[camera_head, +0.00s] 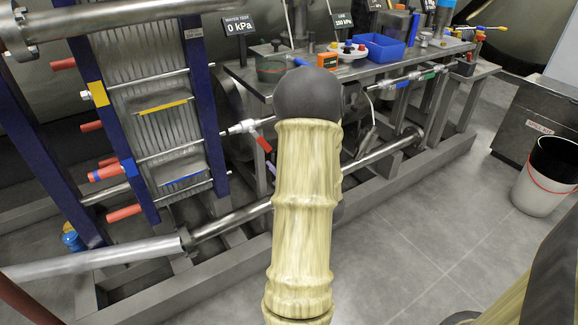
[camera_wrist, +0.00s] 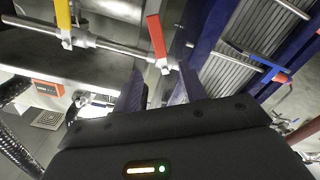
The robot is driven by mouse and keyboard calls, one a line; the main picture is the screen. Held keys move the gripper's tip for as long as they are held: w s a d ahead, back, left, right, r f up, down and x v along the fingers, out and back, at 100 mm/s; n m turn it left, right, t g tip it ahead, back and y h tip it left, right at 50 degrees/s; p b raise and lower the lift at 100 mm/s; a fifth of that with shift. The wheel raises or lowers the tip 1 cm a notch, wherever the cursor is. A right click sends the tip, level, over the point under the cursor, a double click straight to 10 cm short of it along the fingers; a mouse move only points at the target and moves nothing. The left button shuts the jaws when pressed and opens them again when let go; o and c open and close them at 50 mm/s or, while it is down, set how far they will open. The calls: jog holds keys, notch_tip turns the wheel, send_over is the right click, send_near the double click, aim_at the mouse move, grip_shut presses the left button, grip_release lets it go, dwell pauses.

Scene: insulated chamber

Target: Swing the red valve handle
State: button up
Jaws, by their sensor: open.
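The red valve handle (camera_wrist: 156,36) shows in the wrist view as a flat red lever on a valve in a metal pipe. It also shows small in the head view (camera_head: 263,144), just left of my arm and below the workbench. My gripper (camera_wrist: 160,79) is open, with one dark finger on each side of an empty gap. The handle lies beyond the fingertips, roughly in line with the gap. I see no contact between them. In the head view my arm hides the gripper.
A yellow lever (camera_wrist: 63,14) sits on the same pipework, left of the red one in the wrist view. A blue-framed plate exchanger (camera_head: 150,110) stands left of the valve. The workbench (camera_head: 340,70) carries a blue bin (camera_head: 378,47). Open floor lies right of my arm.

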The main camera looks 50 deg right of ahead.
jog(key=v, duration=0.4)
jog(key=shift+s+a, duration=0.1)
jog(key=shift+s, duration=0.1)
